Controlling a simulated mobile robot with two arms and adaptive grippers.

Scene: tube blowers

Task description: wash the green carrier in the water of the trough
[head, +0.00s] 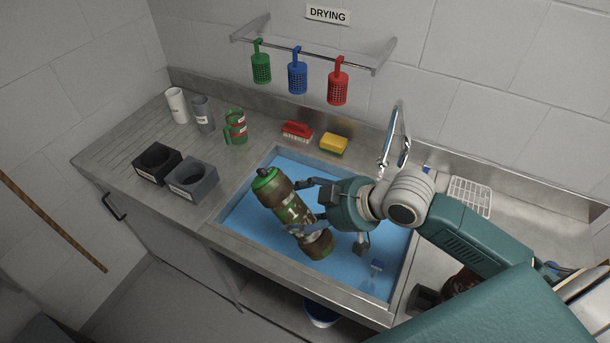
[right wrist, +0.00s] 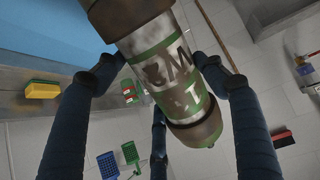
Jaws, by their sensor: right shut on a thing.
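The green carrier (head: 283,203) is a cylinder with green bands, a pale marked label and brown dirt on both ends and the body. My right gripper (head: 307,208) is shut around its middle and holds it tilted over the trough (head: 228,224), which holds blue water. I cannot tell whether the carrier touches the water. In the right wrist view the carrier (right wrist: 172,60) lies between the dark fingers, with dirt on its end caps and smears on the label. My left gripper is not in view.
Behind the trough are a red brush (head: 297,131) and a yellow sponge (head: 333,143), near the tap (head: 392,140). Green, blue and red baskets (head: 297,77) hang from the drying rail.

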